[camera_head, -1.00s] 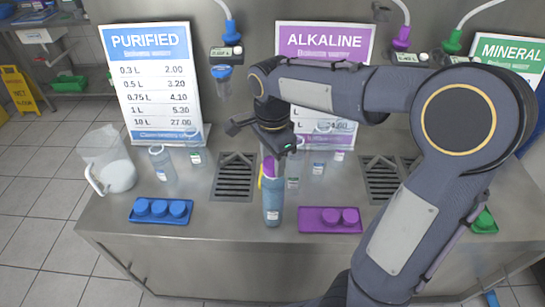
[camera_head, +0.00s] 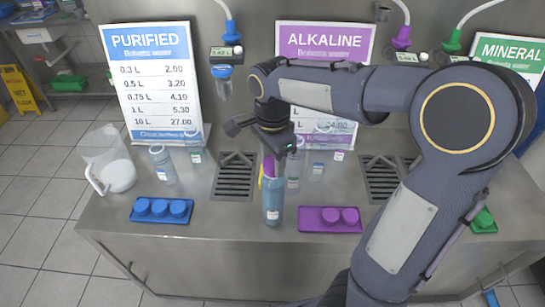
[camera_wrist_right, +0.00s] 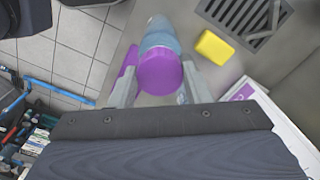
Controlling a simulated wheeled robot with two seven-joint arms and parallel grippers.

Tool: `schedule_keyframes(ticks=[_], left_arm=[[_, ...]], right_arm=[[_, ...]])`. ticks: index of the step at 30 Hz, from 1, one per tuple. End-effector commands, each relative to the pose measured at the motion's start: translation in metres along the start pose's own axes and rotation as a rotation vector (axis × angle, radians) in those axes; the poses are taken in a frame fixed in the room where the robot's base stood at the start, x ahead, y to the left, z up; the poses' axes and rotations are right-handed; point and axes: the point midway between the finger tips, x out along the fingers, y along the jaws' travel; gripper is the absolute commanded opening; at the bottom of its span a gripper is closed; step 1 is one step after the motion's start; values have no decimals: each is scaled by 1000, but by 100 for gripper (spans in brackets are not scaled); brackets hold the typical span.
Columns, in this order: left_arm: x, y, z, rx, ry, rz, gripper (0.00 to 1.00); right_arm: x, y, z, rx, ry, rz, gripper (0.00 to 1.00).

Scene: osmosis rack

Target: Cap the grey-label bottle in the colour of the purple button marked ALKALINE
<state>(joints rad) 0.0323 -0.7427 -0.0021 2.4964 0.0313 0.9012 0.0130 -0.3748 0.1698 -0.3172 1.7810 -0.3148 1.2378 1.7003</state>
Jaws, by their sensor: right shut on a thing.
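My right gripper (camera_head: 270,168) is shut on a purple cap (camera_head: 268,165), just over the front bottle. The cap also fills the space between the fingers in the right wrist view (camera_wrist_right: 160,72). A bluish, filled bottle (camera_head: 272,202) stands upright near the counter's front edge, with a small pale label low on its side. In the right wrist view, the bottle (camera_wrist_right: 160,36) shows behind the cap, roughly in line with it. I cannot tell whether the cap sits on the mouth. The ALKALINE sign (camera_head: 322,42) is partly behind my right arm. My left gripper is not in view.
A purple tray (camera_head: 312,227) with two purple caps is right of the bottle, a blue tray (camera_head: 160,219) with blue caps left. A yellow block (camera_wrist_right: 214,47) lies close behind the bottle. Other bottles (camera_head: 162,165), a jug (camera_head: 112,165) and drain grates (camera_head: 235,178) are farther back.

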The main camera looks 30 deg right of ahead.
Motion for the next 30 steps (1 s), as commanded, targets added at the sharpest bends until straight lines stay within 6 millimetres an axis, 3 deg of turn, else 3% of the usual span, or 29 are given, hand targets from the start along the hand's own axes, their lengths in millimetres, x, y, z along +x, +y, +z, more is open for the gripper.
schedule_keyframes(ticks=[10,11,15,22,27,30], left_arm=[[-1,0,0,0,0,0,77],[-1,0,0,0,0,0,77],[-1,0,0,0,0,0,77],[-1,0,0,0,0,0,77],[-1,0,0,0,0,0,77],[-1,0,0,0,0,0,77]], right_arm=[[1,1,0,0,0,5,22],[1,1,0,0,0,5,48],[0,1,0,0,0,3,66],[0,0,0,0,0,1,70],[-1,0,0,0,0,0,93],[-1,0,0,0,0,0,94]])
